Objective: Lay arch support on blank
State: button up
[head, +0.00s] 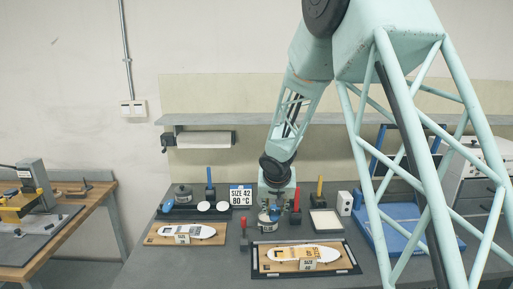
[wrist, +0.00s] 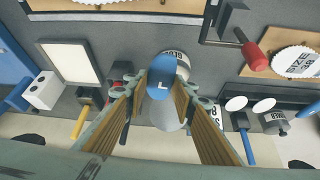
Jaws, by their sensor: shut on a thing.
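My gripper (head: 270,207) is shut on a small blue arch support (wrist: 162,76) marked "L", held between both fingers above the bench in the wrist view. A white insole blank (head: 285,255) lies on a wooden board with a dark frame, in front of and to the right of my gripper in the head view. A label block sits across its middle. A second white blank (head: 207,231) lies on another wooden board to the left, also with a block on it. The arch support is apart from both blanks.
A pot (wrist: 178,58) stands below the held arch support. Red-handled (wrist: 255,56) and other upright tools stand around it. A white tray (wrist: 68,50) and a white box (wrist: 42,90) lie to one side. A sign (head: 241,196) reads "SIZE 42 80 °C".

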jog(key=s+d+r+m, duration=0.1)
jog(key=s+d+r, duration=0.1)
jog(key=d, duration=0.8)
jog(key=s+d+r+m+h, duration=0.1)
jog(key=s+d, duration=0.4)
jog(key=d, duration=0.6)
jog(key=shift+s+r+m, duration=0.3)
jog(key=shift+r, duration=0.6)
